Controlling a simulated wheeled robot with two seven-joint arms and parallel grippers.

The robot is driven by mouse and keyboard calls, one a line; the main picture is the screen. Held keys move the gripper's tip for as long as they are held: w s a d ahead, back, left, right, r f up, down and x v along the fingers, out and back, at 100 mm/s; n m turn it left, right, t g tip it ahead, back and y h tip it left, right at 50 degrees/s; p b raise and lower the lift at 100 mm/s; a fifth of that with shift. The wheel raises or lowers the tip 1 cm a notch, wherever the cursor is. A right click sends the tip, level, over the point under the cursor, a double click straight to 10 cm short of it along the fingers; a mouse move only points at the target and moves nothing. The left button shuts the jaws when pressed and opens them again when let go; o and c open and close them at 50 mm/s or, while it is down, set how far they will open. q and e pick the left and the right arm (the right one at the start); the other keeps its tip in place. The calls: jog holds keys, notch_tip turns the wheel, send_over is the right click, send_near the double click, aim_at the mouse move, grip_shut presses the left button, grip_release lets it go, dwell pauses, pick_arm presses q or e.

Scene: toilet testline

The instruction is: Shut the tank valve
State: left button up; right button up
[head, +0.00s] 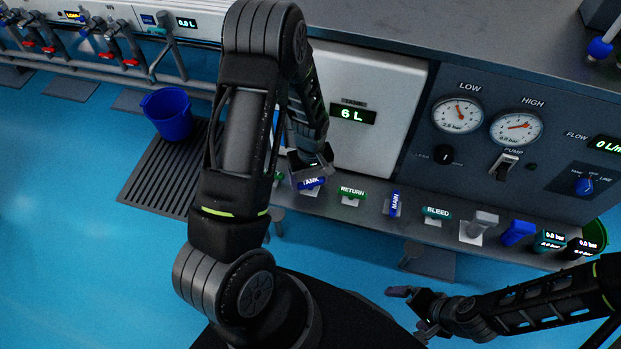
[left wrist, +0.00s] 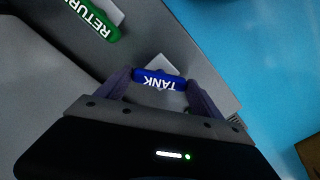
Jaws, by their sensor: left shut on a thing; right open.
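The tank valve has a blue handle (head: 312,183) with a white TANK label, on the bench ledge below the tank's 6 L display. In the left wrist view the blue TANK handle (left wrist: 160,79) lies crosswise between my left gripper's two fingers. My left gripper (head: 308,165) is shut on this handle; in the head view my own arm hides part of the fingers. The tank (head: 385,95) is a pale box behind the ledge. My right gripper (head: 413,308) is open and empty, low at the front, away from the valves.
The green RETURN handle (head: 352,193) is close beside the tank valve on the right. The blue MAIN handle (head: 394,203) and teal BLEED handle (head: 437,213) stand further right. A gauge panel (head: 520,135) rises behind. A blue bucket (head: 168,114) stands at the left.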

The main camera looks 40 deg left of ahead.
aim_at(310, 181)
pick_arm(q)
jog(key=m, duration=0.6)
jog(key=shift+m+b, duration=0.3)
jog(key=shift+b, duration=0.05)
dwell(0.4)
jog(key=o, duration=1.4)
jog(key=shift+c, duration=0.2)
jog(key=shift+r, duration=0.1)
notch_tip(310, 181, up, 8)
jog(key=shift+f+p, duration=0.2)
jog(key=shift+p, duration=0.6)
